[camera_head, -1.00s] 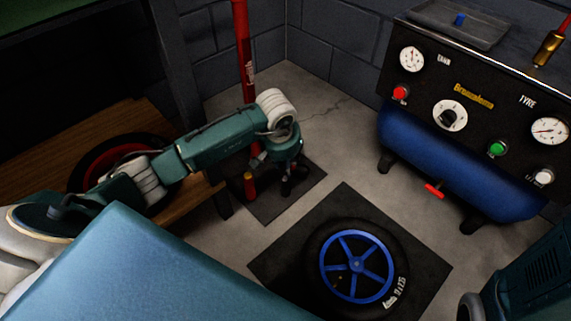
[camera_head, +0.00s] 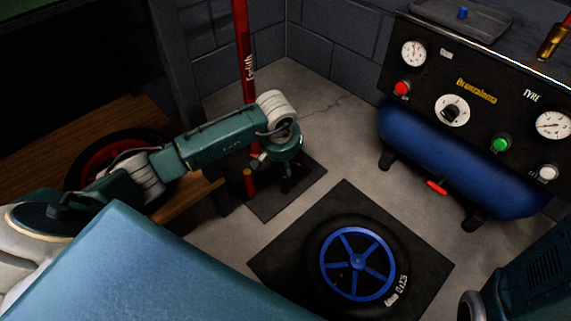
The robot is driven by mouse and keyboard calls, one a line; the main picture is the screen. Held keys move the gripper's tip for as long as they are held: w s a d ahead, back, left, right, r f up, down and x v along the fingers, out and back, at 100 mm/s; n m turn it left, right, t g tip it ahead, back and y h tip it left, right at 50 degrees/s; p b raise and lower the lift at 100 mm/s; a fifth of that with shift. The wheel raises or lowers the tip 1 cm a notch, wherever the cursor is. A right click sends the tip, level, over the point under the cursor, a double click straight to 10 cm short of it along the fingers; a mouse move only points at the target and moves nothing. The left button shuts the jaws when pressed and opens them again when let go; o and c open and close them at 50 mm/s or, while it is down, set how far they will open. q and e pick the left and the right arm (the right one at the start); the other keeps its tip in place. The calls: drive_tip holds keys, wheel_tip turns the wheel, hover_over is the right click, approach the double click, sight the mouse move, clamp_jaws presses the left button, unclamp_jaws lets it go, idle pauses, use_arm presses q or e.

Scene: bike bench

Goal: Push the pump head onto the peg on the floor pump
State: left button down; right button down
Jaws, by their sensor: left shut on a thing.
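The red floor pump (camera_head: 243,50) stands upright near the wall, its lower part beside my left wrist. A short red post with a yellowish top (camera_head: 249,180), which may be the peg, rises at its foot. My left gripper (camera_head: 287,184) points down just right of the pump, over the dark mat. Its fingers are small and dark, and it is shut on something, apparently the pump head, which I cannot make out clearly. A small reddish-brown part shows at the left of the wrist. My right gripper is out of view; only part of that arm shows at the lower right.
A blue-spoked wheel (camera_head: 356,264) lies on a black mat (camera_head: 345,196). A blue compressor (camera_head: 440,165) with gauges stands at the right. A wooden shelf (camera_head: 165,207) with a red-rimmed wheel is under my left arm. Bare floor (camera_head: 315,105) lies behind the gripper.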

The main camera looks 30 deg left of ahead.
use_arm(q)
drive_tip(key=shift+f+b, duration=0.4)
drive_tip(key=shift+f, duration=0.25)
drive_tip(key=c, duration=1.3)
unclamp_jaws()
drive_tip(key=shift+r, duration=0.1)
drive_tip(key=v, duration=1.2)
